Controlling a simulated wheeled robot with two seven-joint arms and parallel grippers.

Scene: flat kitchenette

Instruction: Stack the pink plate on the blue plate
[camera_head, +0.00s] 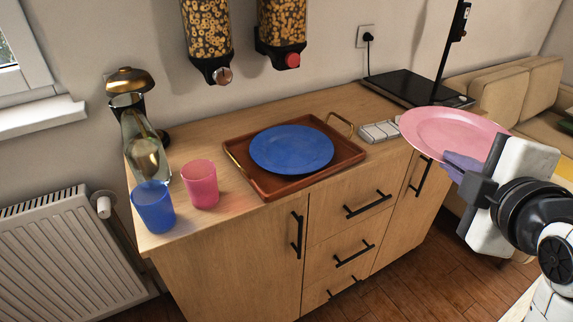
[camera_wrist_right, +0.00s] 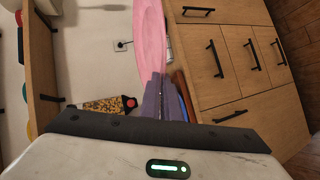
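The pink plate (camera_head: 452,133) is held in the air at the right, in front of the counter's right end. My right gripper (camera_head: 462,166) is shut on its near rim, and the plate is roughly level in the head view. In the right wrist view the pink plate (camera_wrist_right: 150,40) extends away from the purple fingers (camera_wrist_right: 165,98). The blue plate (camera_head: 291,149) lies flat on a brown tray (camera_head: 270,190) on the counter, with nothing on top of it. My left gripper is not in view.
A pink cup (camera_head: 199,184), a blue cup (camera_head: 153,207) and a glass bottle (camera_head: 144,146) stand at the counter's left. Two cereal dispensers (camera_head: 207,40) hang above the back. A black stand (camera_head: 415,88) and a pale segmented item (camera_head: 380,131) are right of the tray.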

